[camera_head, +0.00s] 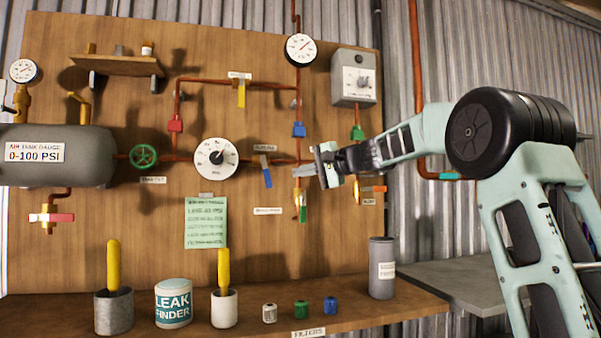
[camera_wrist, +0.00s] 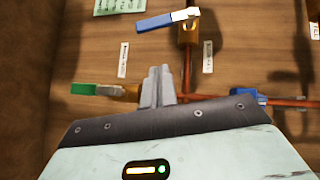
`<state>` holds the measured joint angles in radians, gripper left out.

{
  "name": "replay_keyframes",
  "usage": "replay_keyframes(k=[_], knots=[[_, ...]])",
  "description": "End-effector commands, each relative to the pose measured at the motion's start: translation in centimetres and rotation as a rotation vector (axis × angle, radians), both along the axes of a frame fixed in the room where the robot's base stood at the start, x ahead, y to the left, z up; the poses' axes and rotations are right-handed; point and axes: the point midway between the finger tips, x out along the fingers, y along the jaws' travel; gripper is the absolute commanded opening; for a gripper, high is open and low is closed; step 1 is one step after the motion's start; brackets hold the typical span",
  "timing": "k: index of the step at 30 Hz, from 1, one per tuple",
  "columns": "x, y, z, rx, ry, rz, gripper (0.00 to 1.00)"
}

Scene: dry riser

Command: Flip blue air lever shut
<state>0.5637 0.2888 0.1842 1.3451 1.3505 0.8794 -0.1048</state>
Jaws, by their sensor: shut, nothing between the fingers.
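The blue lever (camera_head: 267,177) is on the wooden board, right of the large white dial. Its handle hangs down, tilted slightly right, from a pivot on the horizontal copper pipe. In the wrist view the blue lever (camera_wrist: 155,23) is at the top, its handle pointing left from the brass valve. My gripper (camera_head: 303,171) is shut and empty, in front of the board to the right of the lever. In the wrist view my gripper's fingertips (camera_wrist: 158,73) show below the lever, apart from it.
A green lever (camera_head: 303,212) hangs just below my gripper. A blue fitting (camera_head: 299,130) sits above it on the vertical pipe. An orange lever (camera_head: 373,189) and a grey box (camera_head: 354,77) are to the right. A shelf (camera_head: 260,318) with cups and cans runs below.

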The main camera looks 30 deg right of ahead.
Motion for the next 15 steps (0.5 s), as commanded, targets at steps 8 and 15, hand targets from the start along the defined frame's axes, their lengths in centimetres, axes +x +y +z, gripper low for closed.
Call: replay_keyframes(k=[8, 15], knots=[[-3.5, -1.7, 0.7, 0.000, -0.002, 0.001, 0.00], [-6.6, -3.5, 1.3, -0.001, -0.002, 0.000, 0.00]])
